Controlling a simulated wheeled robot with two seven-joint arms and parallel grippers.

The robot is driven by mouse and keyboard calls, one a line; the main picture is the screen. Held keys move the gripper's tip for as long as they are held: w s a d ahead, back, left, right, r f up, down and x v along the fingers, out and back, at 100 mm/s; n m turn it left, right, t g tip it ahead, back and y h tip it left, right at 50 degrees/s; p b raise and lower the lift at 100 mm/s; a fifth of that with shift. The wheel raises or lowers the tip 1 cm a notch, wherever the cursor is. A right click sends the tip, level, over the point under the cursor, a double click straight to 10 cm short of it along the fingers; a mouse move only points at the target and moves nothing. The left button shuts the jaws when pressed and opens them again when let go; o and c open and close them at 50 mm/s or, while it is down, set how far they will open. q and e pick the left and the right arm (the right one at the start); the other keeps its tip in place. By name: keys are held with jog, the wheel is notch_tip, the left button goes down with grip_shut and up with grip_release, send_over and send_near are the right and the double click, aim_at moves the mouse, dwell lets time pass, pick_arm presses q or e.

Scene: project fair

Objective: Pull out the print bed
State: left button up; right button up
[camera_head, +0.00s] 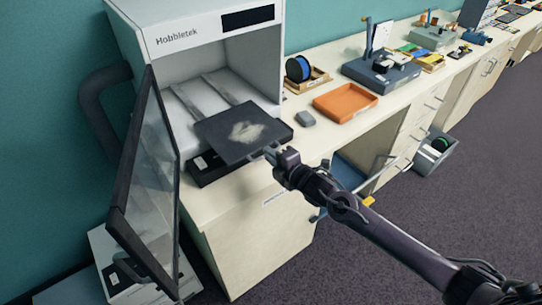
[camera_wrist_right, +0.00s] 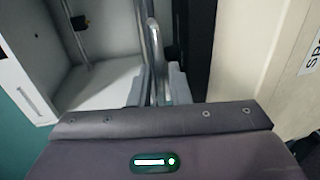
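The print bed (camera_head: 240,132) is a dark square plate with a pale smudge on top. In the head view it sits partly out of the white printer's (camera_head: 205,40) open front, above a black base (camera_head: 212,168), with two pale rails (camera_head: 222,87) behind it. My right gripper (camera_head: 270,153) is at the bed's front right edge. The contact itself is partly hidden. My left gripper is not in view.
The printer's glass door (camera_head: 150,180) stands open at the left of the bed. On the counter to the right are a grey mouse-like object (camera_head: 305,118), an orange tray (camera_head: 345,102) and a blue spool (camera_head: 299,68). A grey bin (camera_head: 434,152) stands on the floor; open floor lies in front.

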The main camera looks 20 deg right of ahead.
jog(key=b+v, duration=0.1)
jog(key=v, duration=0.6)
jog(key=shift+s+b, duration=0.2)
jog(key=shift+b, duration=0.15)
jog(key=shift+d, duration=0.15)
jog(key=s+d+f+m+g+h, duration=0.2)
jog(key=s+d+f+m, duration=0.15)
jog(key=f, duration=0.75)
jog(key=s+d+f+m+g+h, duration=0.15)
jog(key=d+f+m, duration=0.25)
jog(key=f, duration=0.6)
jog(key=s+d+f+m+g+h, duration=0.1)
jog(key=s+d+f+m+h, duration=0.2)
jog(key=f, duration=0.8)
jog(key=s+f+m+g+b, duration=0.1)
jog(key=s+f+m+g, duration=0.35)
jog(key=s+f, duration=0.95)
jog(key=s+a+f+m+g, duration=0.2)
jog(key=s+a+f, duration=0.1)
jog(key=s, duration=0.9)
jog(key=s+a+f+m+g, duration=0.2)
jog(key=s+f, duration=0.3)
jog(key=s, duration=0.7)
jog(key=shift+s+a+f+m+y+b, duration=0.2)
jog(key=shift+a+f+m+y+b, duration=0.2)
jog(key=shift+a+m, duration=0.15)
